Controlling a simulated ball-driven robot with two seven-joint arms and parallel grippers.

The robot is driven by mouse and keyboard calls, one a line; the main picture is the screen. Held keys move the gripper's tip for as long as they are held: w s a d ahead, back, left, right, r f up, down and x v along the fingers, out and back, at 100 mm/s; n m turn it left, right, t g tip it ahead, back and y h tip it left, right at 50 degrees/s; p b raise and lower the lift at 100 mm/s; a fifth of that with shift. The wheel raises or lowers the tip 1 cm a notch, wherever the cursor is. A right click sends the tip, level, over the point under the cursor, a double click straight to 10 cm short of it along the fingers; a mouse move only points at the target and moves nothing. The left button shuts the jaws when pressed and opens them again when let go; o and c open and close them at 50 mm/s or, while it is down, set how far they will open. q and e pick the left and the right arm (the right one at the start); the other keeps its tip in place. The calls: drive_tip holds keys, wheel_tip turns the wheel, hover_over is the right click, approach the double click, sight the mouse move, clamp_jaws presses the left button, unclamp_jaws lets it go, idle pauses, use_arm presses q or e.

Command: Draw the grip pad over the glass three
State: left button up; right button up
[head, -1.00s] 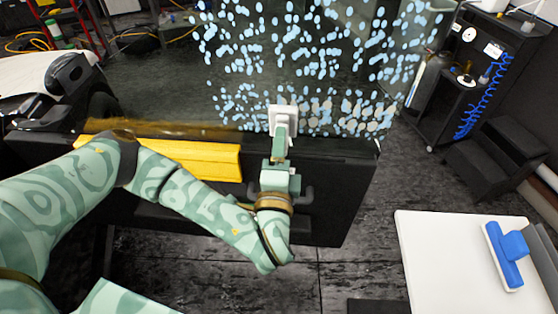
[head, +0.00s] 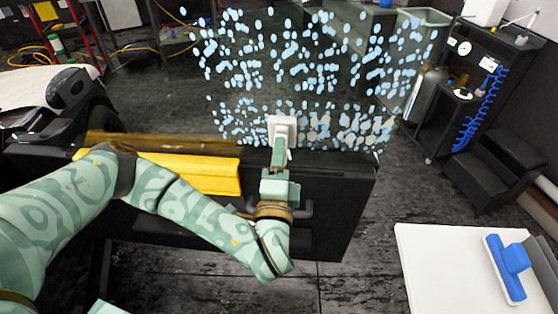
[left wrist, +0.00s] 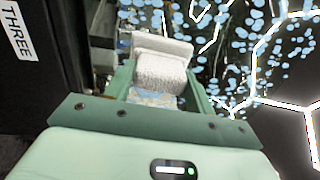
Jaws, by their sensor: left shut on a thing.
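The grip pad (head: 283,130) is a small white block with a fuzzy face. My left gripper (head: 280,158) is shut on it and holds it at the lower part of the glass (head: 300,80). The glass is a clear upright pane dotted with pale blue drops, rising from a dark door panel (head: 335,200). In the left wrist view the pad (left wrist: 160,62) sits between the green fingers, and a label (left wrist: 18,30) reading THREE is on the dark panel. I cannot tell whether the pad touches the glass. My right gripper is not in view.
A yellow strip (head: 205,175) lies along the door panel, left of the gripper. A white table (head: 430,265) at lower right holds a blue-and-white tool (head: 508,265). A black cart (head: 480,90) with a blue coiled hose stands at the right. Dark floor between is clear.

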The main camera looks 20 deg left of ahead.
use_arm(q)
drive_tip(key=shift+w+r, duration=0.1)
drive_tip(key=shift+w, duration=0.2)
drive_tip(key=w+d+b, duration=0.2)
drive_tip(key=d+b, duration=0.2)
drive_tip(key=d, duration=0.6)
drive_tip(key=w+d+b, duration=0.2)
drive_tip(key=d+b, duration=0.2)
drive_tip(key=d, duration=0.7)
drive_tip(key=shift+w, duration=0.3)
drive_tip(key=shift+s+d+r, duration=0.1)
drive_tip(key=shift+d, duration=0.05)
